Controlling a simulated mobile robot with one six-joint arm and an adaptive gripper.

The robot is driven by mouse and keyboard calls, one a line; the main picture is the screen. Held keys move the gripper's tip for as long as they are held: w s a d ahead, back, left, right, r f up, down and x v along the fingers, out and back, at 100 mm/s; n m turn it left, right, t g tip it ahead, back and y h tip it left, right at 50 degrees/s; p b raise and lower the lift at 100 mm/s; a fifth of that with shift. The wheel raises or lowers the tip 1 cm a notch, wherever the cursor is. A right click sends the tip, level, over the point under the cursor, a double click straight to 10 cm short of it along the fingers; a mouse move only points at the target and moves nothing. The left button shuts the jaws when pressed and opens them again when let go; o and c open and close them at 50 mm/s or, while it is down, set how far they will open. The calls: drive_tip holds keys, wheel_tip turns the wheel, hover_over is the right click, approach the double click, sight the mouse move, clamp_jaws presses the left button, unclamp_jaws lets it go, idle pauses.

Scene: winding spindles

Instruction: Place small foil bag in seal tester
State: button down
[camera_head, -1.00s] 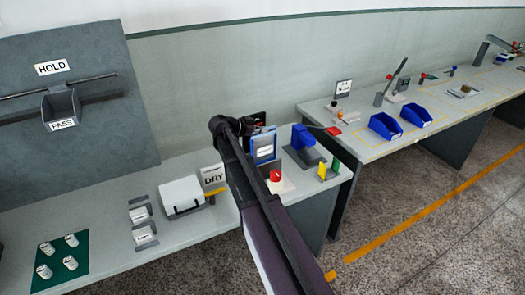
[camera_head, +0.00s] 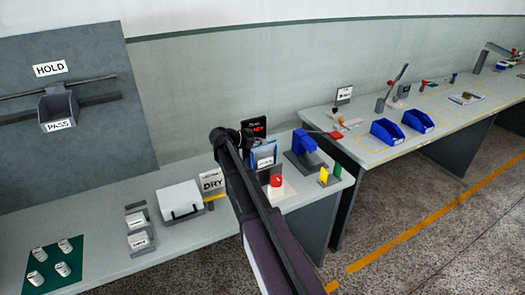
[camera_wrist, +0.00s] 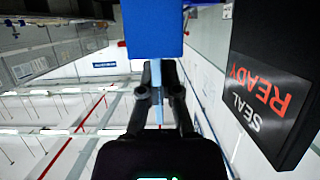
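The seal tester has a black display (camera_wrist: 268,95) reading "SEAL READY", a blue block (camera_wrist: 152,28) just beyond the fingertips, and a red button (camera_head: 276,181) on a pale base. My arm partly hides the tester; I cannot tell whether the bag touches the block.
A blue device (camera_head: 303,146) on a dark base stands right of the tester, with green and yellow pieces (camera_head: 330,174) in front. A "DRY" sign (camera_head: 212,182) and white box (camera_head: 180,199) stand left. Blue bins (camera_head: 386,131) are on the farther table.

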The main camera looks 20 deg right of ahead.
sight(259, 148)
drive_tip(key=shift+f+b, duration=1.5)
drive_tip(key=shift+f, duration=0.3)
drive_tip(key=c, duration=0.8)
unclamp_jaws()
drive_tip(key=shift+a+r, duration=0.2)
drive_tip(key=shift+r, duration=0.1)
drive_tip(key=p+v, duration=0.4)
drive_tip(key=v, duration=0.7)
drive_tip(key=shift+a+p, duration=0.25)
drive_tip(key=shift+p, duration=0.1)
